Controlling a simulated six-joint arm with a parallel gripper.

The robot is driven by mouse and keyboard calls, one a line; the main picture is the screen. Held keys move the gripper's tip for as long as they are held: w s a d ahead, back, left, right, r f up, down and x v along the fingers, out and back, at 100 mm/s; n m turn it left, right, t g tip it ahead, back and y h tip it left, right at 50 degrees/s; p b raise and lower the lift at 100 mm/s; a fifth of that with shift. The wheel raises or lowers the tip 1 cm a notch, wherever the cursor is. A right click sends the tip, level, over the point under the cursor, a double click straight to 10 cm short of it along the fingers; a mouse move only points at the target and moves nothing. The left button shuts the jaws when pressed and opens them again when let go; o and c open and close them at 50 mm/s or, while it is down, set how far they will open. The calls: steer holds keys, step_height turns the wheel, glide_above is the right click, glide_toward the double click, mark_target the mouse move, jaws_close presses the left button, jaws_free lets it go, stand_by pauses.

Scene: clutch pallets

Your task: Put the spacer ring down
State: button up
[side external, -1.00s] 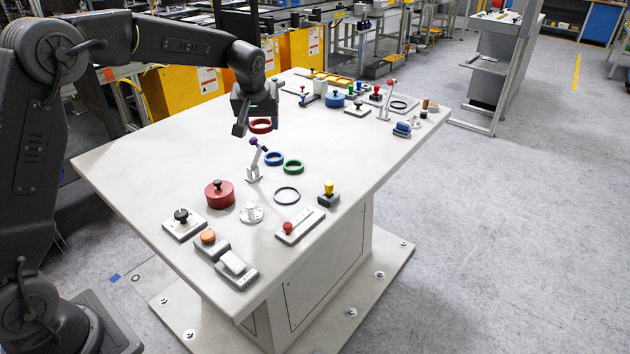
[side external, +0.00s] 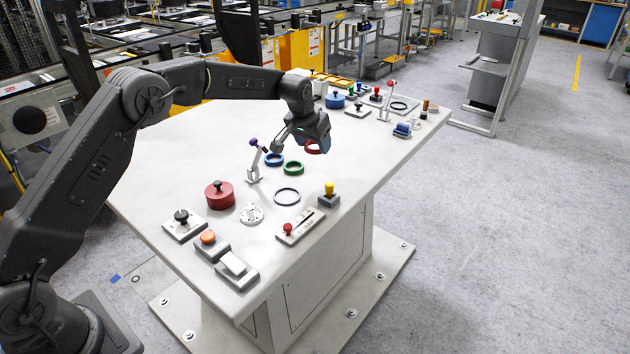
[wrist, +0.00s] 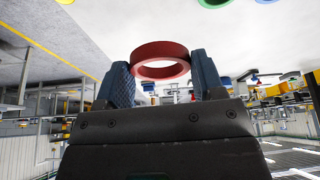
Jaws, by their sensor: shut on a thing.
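The spacer ring is a red ring (side external: 313,149), partly hidden by my gripper in the side view. In the wrist view the red ring (wrist: 160,49) sits between the two blue-grey fingers, tilted, with its hole showing. My gripper (side external: 302,146) is shut on it, over the table to the right of the blue ring and green ring. The gap between the ring and the table top is hard to judge. The blue ring (side external: 274,160) and green ring (side external: 293,168) lie flat on the pale table (side external: 150,185).
A purple-knobbed lever (side external: 254,160) stands left of the rings. A thin black ring (side external: 287,187), a red knobbed disc (side external: 219,200) and a yellow-knobbed block (side external: 329,196) are nearer the front. Bare table lies right of the gripper, before the blue block (side external: 402,130).

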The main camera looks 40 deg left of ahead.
mark_target(315, 181)
step_height(315, 181, down, 10)
steer(key=shift+f, duration=0.1)
stand_by(0.4)
steer(key=shift+f, duration=0.2)
